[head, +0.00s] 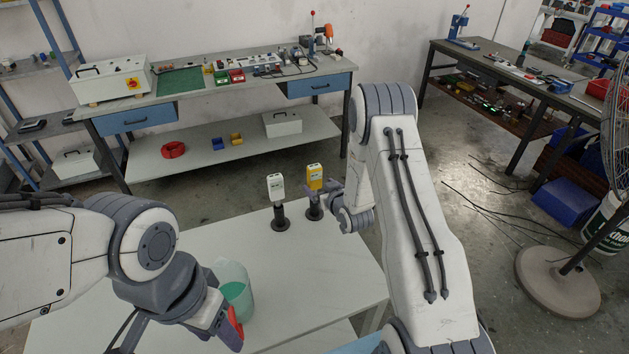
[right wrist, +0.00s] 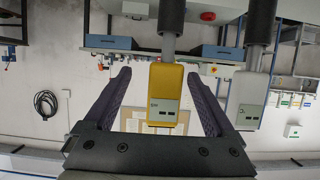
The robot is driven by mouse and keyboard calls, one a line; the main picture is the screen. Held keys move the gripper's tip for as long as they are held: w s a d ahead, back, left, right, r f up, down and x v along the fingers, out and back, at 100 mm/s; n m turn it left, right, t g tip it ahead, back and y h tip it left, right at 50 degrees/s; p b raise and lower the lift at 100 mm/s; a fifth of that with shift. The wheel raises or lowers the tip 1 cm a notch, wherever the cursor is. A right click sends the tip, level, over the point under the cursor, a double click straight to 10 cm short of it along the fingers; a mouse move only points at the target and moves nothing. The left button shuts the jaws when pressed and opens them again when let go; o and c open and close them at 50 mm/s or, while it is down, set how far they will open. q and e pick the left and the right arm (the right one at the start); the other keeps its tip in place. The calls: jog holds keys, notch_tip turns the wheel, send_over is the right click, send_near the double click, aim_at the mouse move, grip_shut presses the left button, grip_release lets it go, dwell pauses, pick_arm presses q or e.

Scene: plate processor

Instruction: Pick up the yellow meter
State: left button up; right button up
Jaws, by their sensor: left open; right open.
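The yellow meter (head: 315,175) stands upright on a black stand on the white table, to the right of a white meter (head: 276,187) on a similar stand. My right gripper (head: 328,190) is open beside the yellow meter, at its right side. In the right wrist view, which is upside down, the yellow meter (right wrist: 166,92) shows between the two spread fingers of my right gripper (right wrist: 158,76); I cannot tell whether they touch it. The white meter (right wrist: 248,98) is outside the fingers. My left gripper (head: 232,325) is low at the table's near side, away from both meters, and holds nothing visible.
A translucent container with green liquid (head: 236,291) stands on the white table (head: 330,285) close to my left gripper. The white meter is a near neighbour of the yellow one. Behind are a workbench (head: 212,88) with tools and a shelf below. A fan (head: 560,283) stands at right.

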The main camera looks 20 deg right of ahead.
jog(key=shift+w+a+p, duration=0.2)
jog(key=shift+w+p, duration=0.2)
jog(key=shift+w, duration=0.25)
jog(key=x, duration=0.1)
jog(key=p+x, duration=0.1)
jog(key=x, duration=0.1)
jog(key=shift+w+a+p, duration=0.2)
jog(key=shift+a+p, duration=0.05)
jog(key=shift+p, duration=0.05)
jog(key=shift+w+f, duration=0.25)
jog(key=shift+w, duration=0.2)
grip_shut()
jog(key=shift+r, duration=0.1)
